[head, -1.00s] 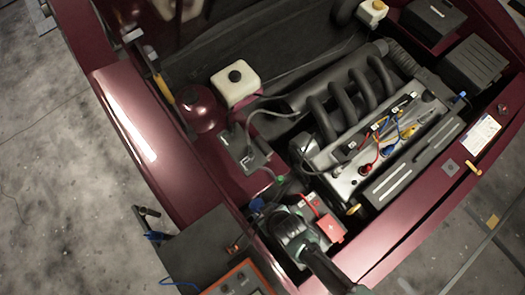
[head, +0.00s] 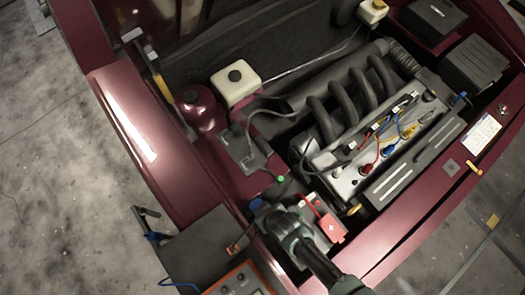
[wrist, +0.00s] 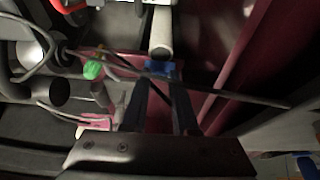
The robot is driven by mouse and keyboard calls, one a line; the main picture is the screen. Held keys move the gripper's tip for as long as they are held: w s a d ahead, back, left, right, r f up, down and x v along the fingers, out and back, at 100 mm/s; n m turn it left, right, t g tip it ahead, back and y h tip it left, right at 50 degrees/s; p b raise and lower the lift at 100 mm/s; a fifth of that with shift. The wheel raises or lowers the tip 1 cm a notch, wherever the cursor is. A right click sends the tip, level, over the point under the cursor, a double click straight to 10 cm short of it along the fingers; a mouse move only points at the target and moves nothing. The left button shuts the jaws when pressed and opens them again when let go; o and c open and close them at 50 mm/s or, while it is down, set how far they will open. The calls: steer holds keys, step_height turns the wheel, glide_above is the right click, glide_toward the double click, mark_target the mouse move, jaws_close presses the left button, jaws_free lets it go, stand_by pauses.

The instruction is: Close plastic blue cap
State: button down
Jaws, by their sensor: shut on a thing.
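The blue cap (head: 256,205) is at the front left corner of the engine bay, just beside my gripper (head: 268,208). In the wrist view the blue cap (wrist: 161,67) sits between the fingertips of my gripper (wrist: 162,80), at the near end of a pale grey tube (wrist: 161,35). My gripper is shut on the cap. The fingers hide part of it, so I cannot tell whether it is seated or raised.
A green cap (head: 281,179) stands close by. The battery with a red terminal cover (head: 331,228) is to the right of my arm. A white tank (head: 236,80) is farther back. A thin dark cable (wrist: 215,92) crosses the wrist view near the fingertips. An orange-framed device (head: 240,280) is at the front.

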steer(key=shift+d, duration=0.1)
steer(key=s+f+t+y+b, duration=0.1)
steer(key=b, duration=0.3)
steer(key=s+d+f+t+y+b, duration=0.1)
steer(key=t+b, duration=0.1)
steer(key=b, duration=0.3)
steer(key=s+d+f+t+y+b, duration=0.1)
steer(key=b, duration=0.3)
steer(key=shift+f+t, duration=0.15)
steer(key=shift+t, duration=0.25)
steer(key=c, duration=0.7)
jaws_free()
steer(key=shift+y, duration=0.3)
